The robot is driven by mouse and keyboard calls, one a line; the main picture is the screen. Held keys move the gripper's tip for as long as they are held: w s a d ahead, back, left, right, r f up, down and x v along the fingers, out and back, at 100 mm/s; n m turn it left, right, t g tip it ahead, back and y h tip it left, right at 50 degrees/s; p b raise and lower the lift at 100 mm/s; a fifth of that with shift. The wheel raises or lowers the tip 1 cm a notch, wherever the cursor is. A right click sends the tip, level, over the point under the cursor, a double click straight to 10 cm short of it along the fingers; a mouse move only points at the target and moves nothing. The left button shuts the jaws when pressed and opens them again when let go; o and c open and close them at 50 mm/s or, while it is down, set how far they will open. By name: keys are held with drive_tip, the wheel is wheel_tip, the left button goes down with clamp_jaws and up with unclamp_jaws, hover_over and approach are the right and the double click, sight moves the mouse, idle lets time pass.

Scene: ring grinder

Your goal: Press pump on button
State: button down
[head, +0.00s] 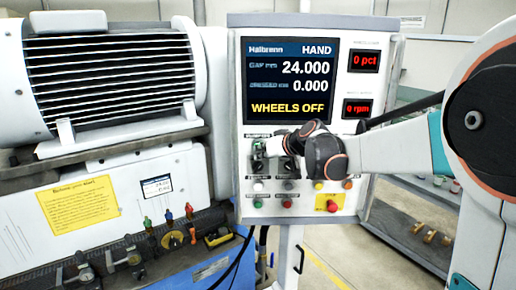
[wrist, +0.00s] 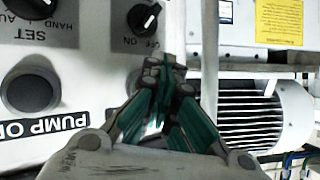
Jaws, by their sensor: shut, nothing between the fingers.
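The PUMP ON label (wrist: 58,121) is at the lower left of the wrist view, just below a dark round button (wrist: 31,91) in a grey ring. My gripper (wrist: 165,66) is shut and empty, its fingertips to the right of that button and apart from it, below an OFF/ON knob (wrist: 144,17). In the head view my gripper (head: 257,158) is at the left part of the control panel (head: 232,100), below the screen. My wrist covers part of the control rows there. I cannot tell the pump button apart in the head view.
The screen (head: 291,81) reads WHEELS OFF and HAND. Below my wrist are a green button (head: 258,203), a red button (head: 285,203) and a red control on a yellow plate (head: 331,206). A large finned motor (head: 110,70) stands left of the panel.

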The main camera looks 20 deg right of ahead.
drive_tip(key=shift+s, duration=0.15)
drive_tip(key=shift+s+a, duration=0.25)
drive_tip(key=shift+s, duration=0.45)
drive_tip(key=shift+s+a, duration=0.25)
drive_tip(key=shift+s, duration=0.6)
drive_tip(key=shift+s+a, duration=0.2)
drive_tip(key=shift+s, duration=0.6)
drive_tip(key=shift+s+a, duration=0.25)
drive_tip(key=shift+s, duration=0.6)
drive_tip(key=s+f+g+h+b, duration=0.1)
drive_tip(key=s+f+b, duration=0.9)
drive_tip(key=f, duration=0.3)
drive_tip(key=s+f+m+g+h+b, duration=0.1)
drive_tip(key=s+f+g+h+b, duration=0.1)
drive_tip(key=s+f+b, duration=0.9)
drive_tip(key=s+f+g+h+b, duration=0.1)
drive_tip(key=s+f+b, duration=0.9)
drive_tip(key=f, duration=0.6)
drive_tip(key=shift+s+f+m+h, duration=0.15)
drive_tip(key=shift+s+m+h, duration=0.05)
drive_tip(key=shift+m+h, duration=0.2)
